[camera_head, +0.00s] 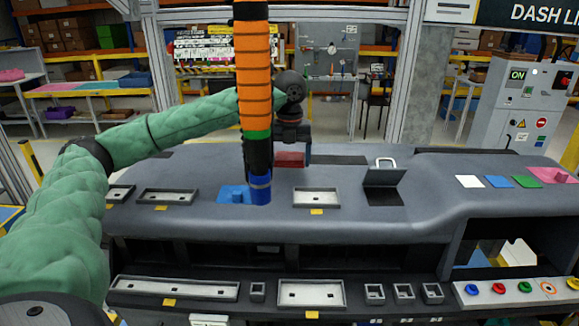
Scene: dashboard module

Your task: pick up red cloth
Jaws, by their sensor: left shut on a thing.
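My left arm comes in from the left in a green sleeve and bends down at its wrist behind an orange hanging column. My left gripper (291,146) points down over the back of the grey dashboard module (345,222). It is shut on a small dark red piece, which I take for the red cloth (289,159), at or just above the module's top. The hanging column hides part of the arm, and the fingertips are hard to make out. My right gripper is not in view.
The orange, black and blue hanging column (254,80) stands close left of my gripper, above a blue piece (236,195). A grey tray (315,198) and an open-lidded box (384,178) lie nearby. A pink cloth (553,176) lies at the far right.

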